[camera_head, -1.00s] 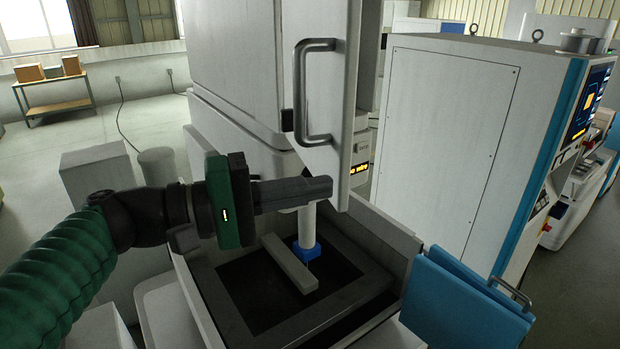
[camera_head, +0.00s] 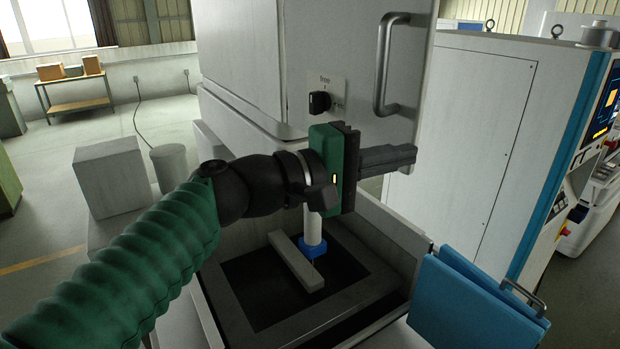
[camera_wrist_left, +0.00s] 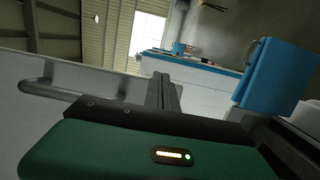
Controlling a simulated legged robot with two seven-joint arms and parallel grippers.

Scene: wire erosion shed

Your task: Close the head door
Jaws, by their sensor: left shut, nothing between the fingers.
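The head door (camera_head: 425,70) is a pale grey panel with a vertical bar handle (camera_head: 382,65), on the right side of the white machine head (camera_head: 235,60). A black knob (camera_head: 320,103) on a plate marked "free" shows left of the handle. My left gripper (camera_head: 412,157) is shut and empty, pointing right across the door's lower part, below the handle. Whether it touches the door cannot be told. In the left wrist view the closed fingers (camera_wrist_left: 165,95) point away, with a pale panel and its handle (camera_wrist_left: 50,92) to the left. My right gripper is out of view.
Below the gripper is an open work tank (camera_head: 235,270) with a grey bar (camera_head: 297,262) and a blue-tipped nozzle (camera_head: 313,245). A blue panel with a handle (camera_head: 475,300) stands front right. A white cabinet (camera_head: 475,130) stands right.

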